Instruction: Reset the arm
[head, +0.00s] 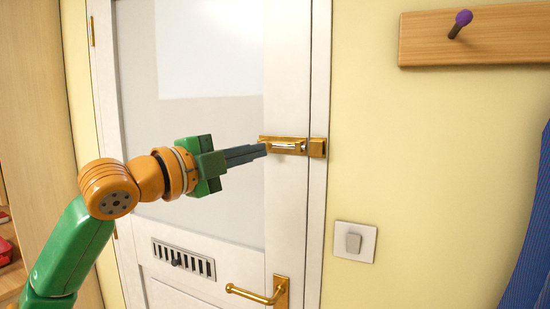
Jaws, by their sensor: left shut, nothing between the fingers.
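My left gripper (258,152) is on the end of my green and orange arm, which comes in from the left. Its dark fingers are together, empty, and point right. The fingertips show at the left end of a brass slide bolt (291,145) on the white door (290,220); I cannot tell whether they touch it. The bolt spans from the door's edge towards a brass catch (318,148) on the frame. My right gripper is not in view.
Below the bolt is a brass door handle (258,294), and a vent grille (184,260) is lower left. A light switch (354,242) is on the yellow wall. A wooden peg rail (480,38) and blue cloth (530,235) are at the right.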

